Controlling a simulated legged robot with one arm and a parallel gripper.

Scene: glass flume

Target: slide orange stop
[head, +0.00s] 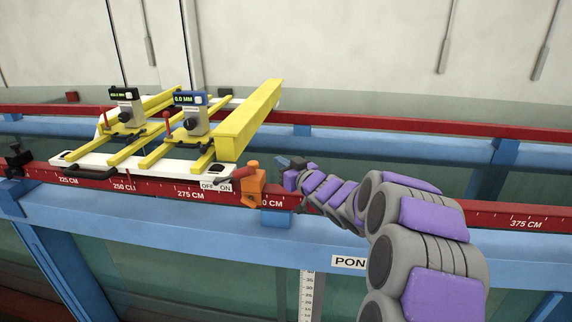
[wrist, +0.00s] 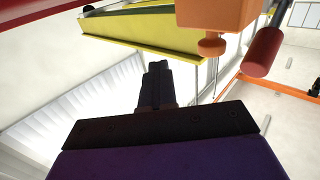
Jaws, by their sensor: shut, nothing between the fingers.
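The orange stop (head: 253,187) sits on the red scale rail, at the right end of the white carriage. It has a small knob on top and a red cylinder on its left side. In the wrist view the orange stop (wrist: 222,14) is at the top, right of centre, with its round knob and a red cylinder (wrist: 263,52) beside it. My gripper (head: 284,162) is just right of the stop in the head view, apart from it as far as I can tell. In the wrist view my gripper (wrist: 157,68) shows its dark fingers together, with nothing between them.
The white carriage (head: 90,160) bears yellow bars, two gauges (head: 190,112) and a large yellow beam (head: 250,115). A black clamp (head: 17,158) stands on the rail at far left. The red rail (head: 495,216) looks clear to the right, partly behind my arm.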

